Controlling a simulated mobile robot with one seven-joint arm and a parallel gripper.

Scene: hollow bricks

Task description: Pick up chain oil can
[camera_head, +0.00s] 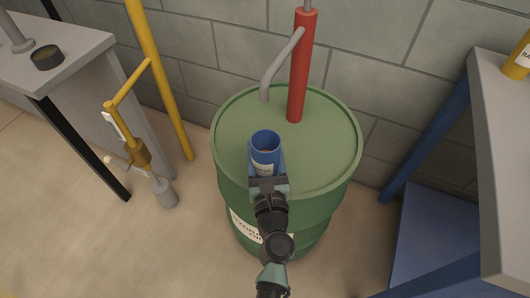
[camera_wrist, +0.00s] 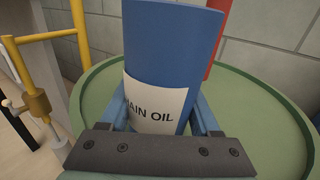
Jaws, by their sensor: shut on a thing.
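The chain oil can (camera_head: 265,143) is a blue cylinder with an off-white label, over the top of a green drum (camera_head: 320,145). In the wrist view the can (camera_wrist: 170,40) fills the middle, and its label reads "AIN OIL", with the start of the text hidden. My gripper (camera_head: 267,172) reaches in from the front of the drum and is shut on the can. In the wrist view its fingers (camera_wrist: 165,118) lie on both sides of the can's lower part. The can's base is hidden, so I cannot tell whether it touches the drum top.
A red pump tube (camera_head: 301,70) with a grey spout rises from the drum behind the can. A yellow pipe (camera_head: 160,80) stands to the left. A grey table (camera_head: 60,50) is at the far left, and a blue-legged bench (camera_head: 490,160) at the right. The drum top's right side is clear.

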